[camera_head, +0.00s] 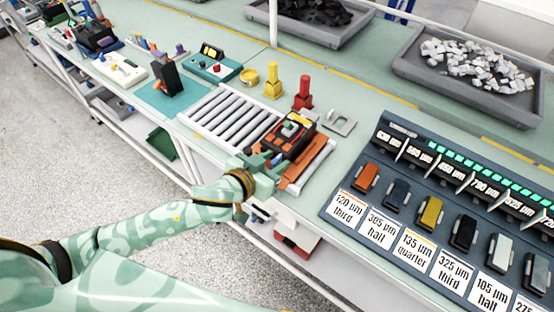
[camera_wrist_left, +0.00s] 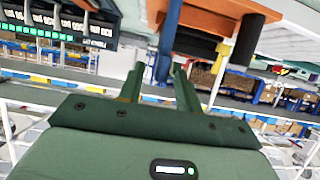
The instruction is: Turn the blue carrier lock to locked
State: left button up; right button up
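The carrier (camera_head: 291,138), a dark block with orange parts, sits at the right end of the roller conveyor (camera_head: 232,117). My left gripper (camera_head: 264,163) is at the carrier's near left side, close to an orange bar (camera_head: 301,172). I cannot tell whether it touches. My right gripper is not in view.
A yellow post (camera_head: 273,82) and a red post (camera_head: 303,95) stand behind the carrier. A grey bracket (camera_head: 339,123) lies to its right. A labelled rack (camera_head: 392,212) with coloured blocks fills the right front. Trays of grey pieces (camera_head: 463,83) are at the back.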

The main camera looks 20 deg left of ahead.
pick_arm(q)
jog(key=shift+x, duration=0.9)
grip_shut()
